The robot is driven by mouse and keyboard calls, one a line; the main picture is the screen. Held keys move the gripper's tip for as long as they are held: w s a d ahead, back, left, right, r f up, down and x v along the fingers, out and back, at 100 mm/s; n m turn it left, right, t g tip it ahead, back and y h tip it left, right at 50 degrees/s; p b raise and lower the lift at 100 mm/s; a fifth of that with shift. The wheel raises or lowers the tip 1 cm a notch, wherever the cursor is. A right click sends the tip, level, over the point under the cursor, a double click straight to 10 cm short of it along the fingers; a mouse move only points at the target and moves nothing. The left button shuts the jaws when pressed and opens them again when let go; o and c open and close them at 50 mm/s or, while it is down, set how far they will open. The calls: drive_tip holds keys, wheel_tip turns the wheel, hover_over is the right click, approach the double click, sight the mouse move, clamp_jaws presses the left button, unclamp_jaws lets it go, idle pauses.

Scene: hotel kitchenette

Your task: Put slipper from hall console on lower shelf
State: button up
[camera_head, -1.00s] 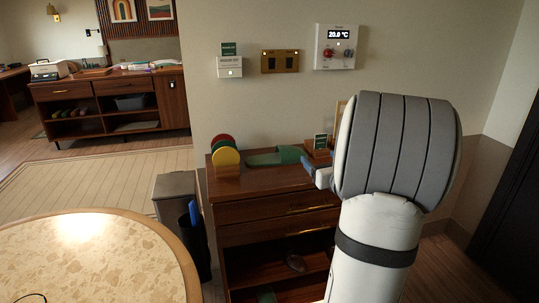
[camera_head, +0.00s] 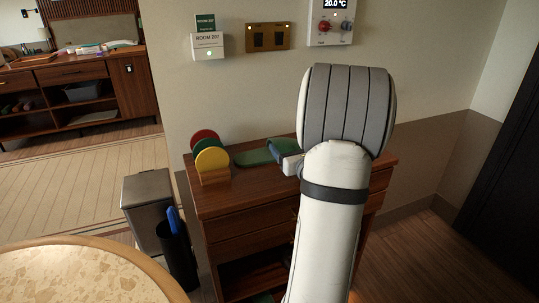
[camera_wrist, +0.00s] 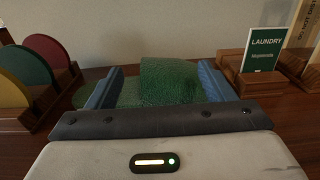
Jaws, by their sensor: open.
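The green slipper (camera_head: 255,156) lies on top of the wooden hall console (camera_head: 222,200), against the wall side. In the wrist view the slipper (camera_wrist: 168,82) is between the two blue fingers of my gripper (camera_wrist: 158,88), which are apart on either side of it; I cannot tell whether either touches it. In the head view my gripper (camera_head: 277,150) is at the slipper's right end, partly hidden by my arm. The console's open lower shelf (camera_head: 245,275) is partly visible, with a bit of something green (camera_head: 264,298) at the picture's bottom edge.
A rack of red, green and yellow discs (camera_head: 213,160) stands left of the slipper. A laundry sign (camera_wrist: 263,50) in a wooden holder is to its right. A bin (camera_head: 147,200) and a dark container with a blue item (camera_head: 177,250) stand left of the console, near a round table (camera_head: 80,275).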

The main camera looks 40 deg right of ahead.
sight(279, 139)
drive_tip(key=shift+f, duration=0.95)
drive_tip(key=shift+x, duration=0.8)
drive_tip(key=x, duration=0.5)
drive_tip(key=shift+w+r, duration=0.1)
drive_tip(key=shift+w, duration=0.3)
drive_tip(key=c, duration=1.1)
drive_tip(key=shift+r, duration=0.1)
drive_tip(key=shift+c, duration=0.2)
